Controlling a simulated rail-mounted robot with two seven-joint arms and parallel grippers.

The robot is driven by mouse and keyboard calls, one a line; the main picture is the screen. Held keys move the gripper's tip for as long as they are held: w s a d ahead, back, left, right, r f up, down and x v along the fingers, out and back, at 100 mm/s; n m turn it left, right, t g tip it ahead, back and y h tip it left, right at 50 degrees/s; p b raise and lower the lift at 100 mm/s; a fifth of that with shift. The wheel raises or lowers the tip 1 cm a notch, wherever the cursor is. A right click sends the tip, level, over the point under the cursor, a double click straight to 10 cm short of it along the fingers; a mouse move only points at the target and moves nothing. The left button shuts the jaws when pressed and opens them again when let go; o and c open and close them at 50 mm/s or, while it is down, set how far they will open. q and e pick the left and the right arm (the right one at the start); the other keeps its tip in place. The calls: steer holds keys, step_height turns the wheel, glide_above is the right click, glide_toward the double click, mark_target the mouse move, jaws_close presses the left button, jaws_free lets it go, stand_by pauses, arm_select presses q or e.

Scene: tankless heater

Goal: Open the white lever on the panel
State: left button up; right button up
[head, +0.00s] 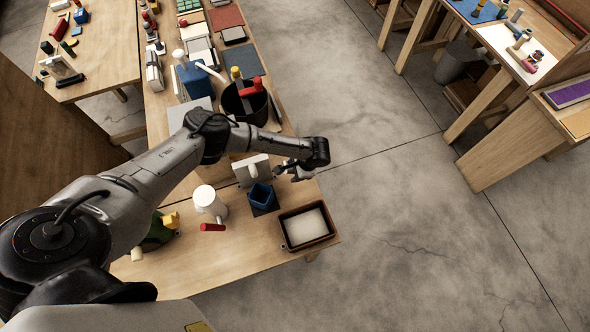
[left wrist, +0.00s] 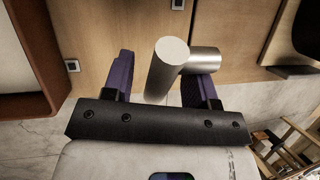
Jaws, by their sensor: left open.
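A small white panel (head: 248,170) stands on the wooden bench in the head view, partly behind my left arm. My left gripper (head: 292,172) is just to the right of the panel, seen small and dark. In the left wrist view, a pale grey, L-shaped cylindrical lever (left wrist: 168,72) shows between the two purple fingers of my left gripper (left wrist: 163,72). The fingers are open, one on each side of the lever's near part. I cannot tell whether either finger touches it. My right gripper is not in view.
A white mug-like cylinder (head: 208,203), a blue square cup (head: 262,194) and a dark-rimmed tray (head: 309,247) stand nearby on the bench (head: 235,258). A black bucket (head: 236,103) holding tools stands behind my forearm. The floor to the right is clear.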

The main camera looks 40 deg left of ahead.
arm_select(q)
jaws_close()
stand_by(0.4)
